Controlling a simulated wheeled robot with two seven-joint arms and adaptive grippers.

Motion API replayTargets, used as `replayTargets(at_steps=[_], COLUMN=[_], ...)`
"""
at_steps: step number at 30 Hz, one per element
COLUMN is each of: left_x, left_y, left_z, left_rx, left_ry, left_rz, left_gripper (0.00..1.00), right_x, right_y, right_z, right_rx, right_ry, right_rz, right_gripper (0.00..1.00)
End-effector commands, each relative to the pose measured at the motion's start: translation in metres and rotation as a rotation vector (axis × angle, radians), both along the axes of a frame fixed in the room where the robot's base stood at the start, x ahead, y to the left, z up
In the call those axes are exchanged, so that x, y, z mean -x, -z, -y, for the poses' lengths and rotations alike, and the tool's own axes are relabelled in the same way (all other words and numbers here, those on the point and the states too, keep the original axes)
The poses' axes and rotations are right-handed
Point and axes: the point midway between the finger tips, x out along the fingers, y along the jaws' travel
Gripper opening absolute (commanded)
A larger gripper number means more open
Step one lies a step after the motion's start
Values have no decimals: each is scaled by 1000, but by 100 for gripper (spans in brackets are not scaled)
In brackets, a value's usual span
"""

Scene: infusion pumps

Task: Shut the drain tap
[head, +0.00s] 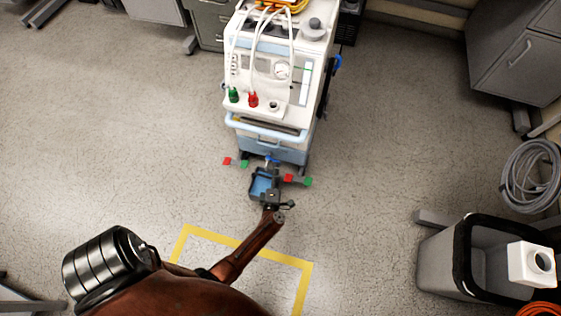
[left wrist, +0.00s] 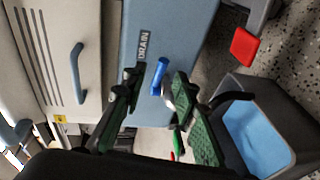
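The drain tap has a blue lever (left wrist: 160,77) on a silver body, on the blue lower panel beside the printed DRAIN label (left wrist: 144,45). In the left wrist view the lever runs roughly along the label's text. The tap is small in the head view (head: 271,159), low on the front of the white machine (head: 268,75). My left gripper (left wrist: 157,82) is open, with its green-padded fingers apart on either side of the lever; I cannot tell whether either touches it. In the head view the left gripper (head: 272,186) is low before the machine. My right gripper is out of view.
A dark bucket with blue inside (head: 263,183) stands below the tap, close to my gripper; it also shows in the left wrist view (left wrist: 255,135). A grey bin (head: 450,265) stands at right. Floor at left is clear.

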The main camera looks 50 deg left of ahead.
Motion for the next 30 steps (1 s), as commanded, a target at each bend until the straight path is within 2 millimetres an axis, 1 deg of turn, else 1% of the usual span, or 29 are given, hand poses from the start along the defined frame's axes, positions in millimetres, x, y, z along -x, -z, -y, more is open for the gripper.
replayTargets(at_steps=[1, 3, 10, 15, 22, 30], left_x=[-6, -13, -32, -38, -38, -38], left_y=[6, 9, 12, 12, 11, 11], left_z=[-6, -13, -30, -34, -34, -34], left_rx=[-2, -2, -1, -2, -2, -1], left_ry=[0, 1, 2, 3, 3, 3], left_rz=[-3, -4, -5, -5, -3, -4], left_gripper=[27, 27, 27, 27, 27, 8], right_x=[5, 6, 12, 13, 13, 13], right_y=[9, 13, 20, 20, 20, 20], right_z=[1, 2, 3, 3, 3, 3], right_rx=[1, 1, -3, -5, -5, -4], right_ry=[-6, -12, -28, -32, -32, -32], right_rz=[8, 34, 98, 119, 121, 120], right_gripper=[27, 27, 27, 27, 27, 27])
